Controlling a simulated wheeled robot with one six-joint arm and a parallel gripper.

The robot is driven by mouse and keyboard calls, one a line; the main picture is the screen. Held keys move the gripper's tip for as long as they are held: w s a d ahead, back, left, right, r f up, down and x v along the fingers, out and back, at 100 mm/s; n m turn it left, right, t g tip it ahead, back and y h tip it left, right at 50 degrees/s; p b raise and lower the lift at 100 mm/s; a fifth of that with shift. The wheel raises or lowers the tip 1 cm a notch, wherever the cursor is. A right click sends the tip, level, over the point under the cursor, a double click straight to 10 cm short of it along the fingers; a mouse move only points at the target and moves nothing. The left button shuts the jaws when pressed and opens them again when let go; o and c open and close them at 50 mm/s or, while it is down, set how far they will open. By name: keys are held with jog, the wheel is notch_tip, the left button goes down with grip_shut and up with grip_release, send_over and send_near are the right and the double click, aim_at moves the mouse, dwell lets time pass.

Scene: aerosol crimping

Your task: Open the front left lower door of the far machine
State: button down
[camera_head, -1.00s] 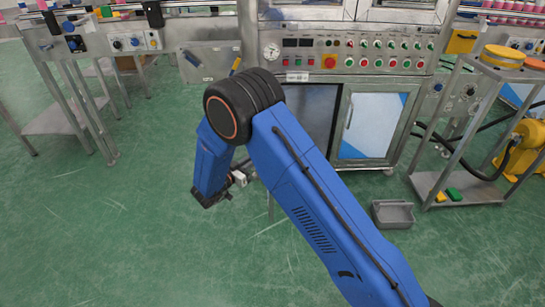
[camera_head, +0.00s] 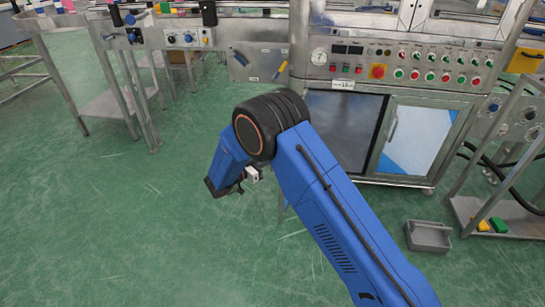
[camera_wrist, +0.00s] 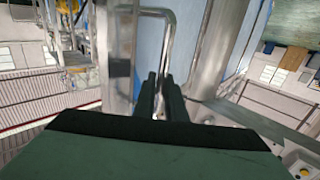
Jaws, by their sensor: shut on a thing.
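The far machine (camera_head: 350,91) stands at the back right. Its front left lower bay (camera_head: 345,128) looks dark, without the pale blue-and-white panel of the right lower door (camera_head: 418,138). The left door seems swung outward, mostly hidden behind my arm; a thin metal edge (camera_head: 282,210) shows below. In the wrist view, a bent metal handle (camera_wrist: 168,42) stands out before a pale blue door panel (camera_wrist: 225,45). My gripper (camera_wrist: 160,80) is shut on this handle, its two dark fingers close around the lower bar.
A grey bin (camera_head: 428,236) lies on the floor at right. A metal cart (camera_head: 505,212) with yellow and green blocks stands beyond it. A conveyor frame (camera_head: 125,75) runs at left. The green floor at front left is clear.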

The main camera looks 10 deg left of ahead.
jog(key=c, duration=1.8)
grip_release()
jog(key=v, duration=1.7)
jog(key=shift+a, duration=0.2)
jog(key=shift+s, duration=0.1)
